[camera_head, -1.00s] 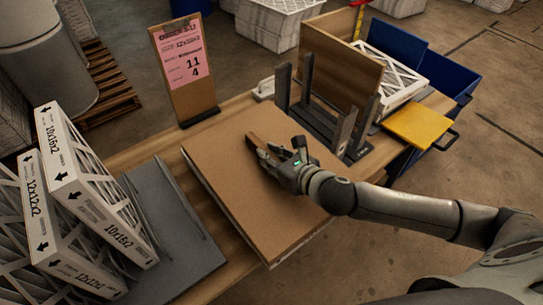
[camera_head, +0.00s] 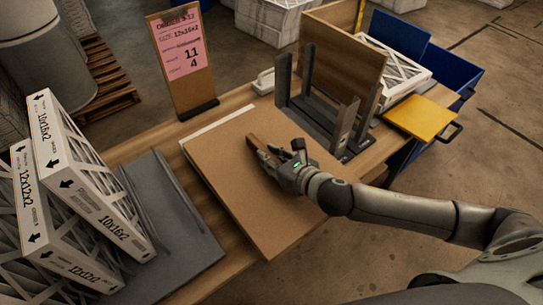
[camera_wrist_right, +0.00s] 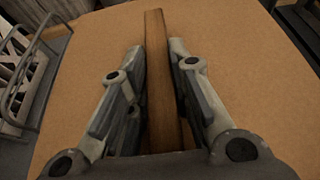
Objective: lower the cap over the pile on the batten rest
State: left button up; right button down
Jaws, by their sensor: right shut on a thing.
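The cap is a flat brown board (camera_head: 235,185) with a wooden bar handle (camera_head: 253,140) on top. My right gripper (camera_head: 272,160) is shut on this handle; in the right wrist view the handle (camera_wrist_right: 156,70) runs between its two fingers. A thin white strip (camera_head: 218,125) shows past the board's far left edge. The board hides most of what lies under it, so the pile and the batten rest cannot be made out, nor whether the board touches them. My left gripper is not in view.
Boxed filters (camera_head: 85,190) lean on a grey rack (camera_head: 170,215) at the left. An order clipboard (camera_head: 182,60) stands behind the board. A dark upright frame (camera_head: 318,110) stands close to its right, with a yellow plate (camera_head: 420,117) and blue bin (camera_head: 455,75) beyond.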

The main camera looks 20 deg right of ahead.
jog(key=c, duration=1.3)
grip_release()
jog(key=shift+o, duration=0.2)
jog(key=v, duration=1.2)
